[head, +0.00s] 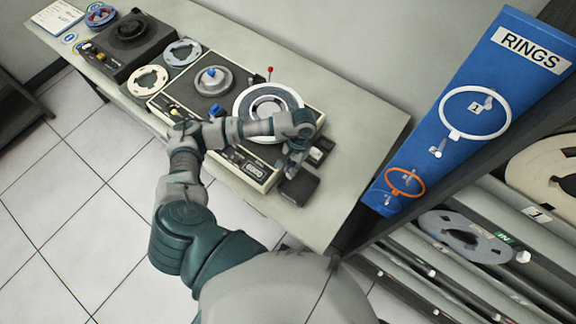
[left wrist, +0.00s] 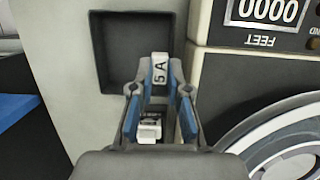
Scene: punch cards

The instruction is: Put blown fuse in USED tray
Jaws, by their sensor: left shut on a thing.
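My left gripper (head: 292,168) points down beside the front right corner of the reel machine. In the left wrist view the gripper (left wrist: 159,88) is shut on a small pale fuse (left wrist: 160,72) marked "5 A". The fuse overlaps the near edge of a dark, shallow square tray (left wrist: 113,50), which looks empty. The tray also shows in the head view (head: 300,188), on the table just beside the gripper. No USED label is readable on it. I cannot tell the fuse's height above it. My right gripper is not in view.
The reel machine (head: 252,172), with a "0000" counter (left wrist: 265,12), stands right against the work area. A small dark block with a white part (head: 318,149) sits near the gripper. A blue RINGS board (head: 470,105) stands at the right. The table's right end (head: 365,150) is bare.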

